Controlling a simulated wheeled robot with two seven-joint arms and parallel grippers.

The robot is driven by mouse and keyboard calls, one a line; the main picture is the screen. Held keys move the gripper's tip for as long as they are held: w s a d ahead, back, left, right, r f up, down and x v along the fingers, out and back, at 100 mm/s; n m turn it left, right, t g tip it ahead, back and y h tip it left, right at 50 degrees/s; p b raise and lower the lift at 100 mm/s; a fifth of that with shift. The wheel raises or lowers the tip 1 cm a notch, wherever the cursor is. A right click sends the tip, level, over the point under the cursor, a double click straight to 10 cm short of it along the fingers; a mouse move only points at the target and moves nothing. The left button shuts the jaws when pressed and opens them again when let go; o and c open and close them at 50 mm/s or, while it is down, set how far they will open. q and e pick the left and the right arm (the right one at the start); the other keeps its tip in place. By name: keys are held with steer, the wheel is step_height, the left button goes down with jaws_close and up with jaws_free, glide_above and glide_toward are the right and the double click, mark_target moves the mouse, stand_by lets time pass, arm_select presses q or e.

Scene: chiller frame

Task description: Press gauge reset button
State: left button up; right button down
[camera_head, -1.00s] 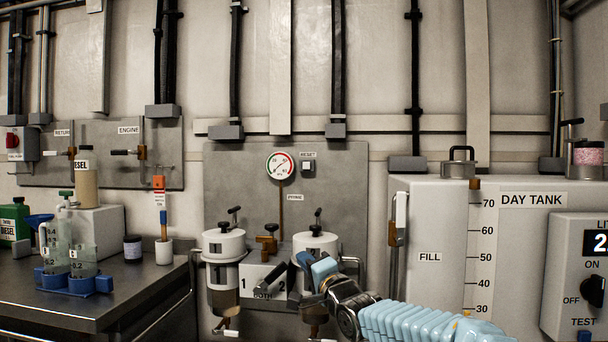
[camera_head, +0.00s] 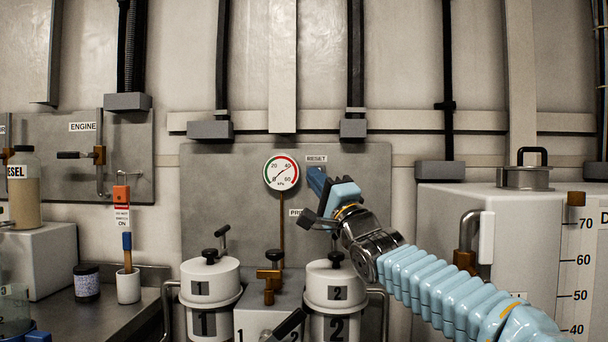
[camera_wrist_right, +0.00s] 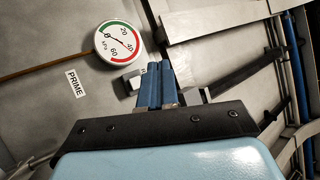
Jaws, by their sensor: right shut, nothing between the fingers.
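The round pressure gauge (camera_head: 281,173), with a white face and a red and green rim, is on the grey panel. It also shows in the right wrist view (camera_wrist_right: 118,43). The RESET label (camera_head: 316,159) is to the gauge's right. My right gripper (camera_head: 316,180) is shut and empty, its blue fingers just below the label, over the button's place. The button is hidden behind the fingers in the head view. In the right wrist view a light block (camera_wrist_right: 133,80), apparently part of the button housing, shows beside the fingertips (camera_wrist_right: 158,70). I cannot tell whether they touch it. My left gripper is not in view.
Two white filter canisters (camera_head: 210,282) (camera_head: 335,287) stand below the panel, with a brass valve (camera_head: 269,283) between them. The white day tank (camera_head: 546,230) is at the right. A bench with a brush in a cup (camera_head: 128,286) is at the left.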

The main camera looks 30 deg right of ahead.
steer(key=shift+r, duration=0.15)
steer(key=w+d+p, duration=0.4)
steer(key=w+p, duration=0.2)
steer(key=w, duration=0.1)
steer(key=shift+w+d+p, duration=0.25)
steer(key=shift+d+p, duration=0.05)
stand_by(2.1)
steer(key=shift+w+d+p, duration=0.2)
steer(key=shift+w+p, duration=0.15)
steer(key=shift+p, duration=0.15)
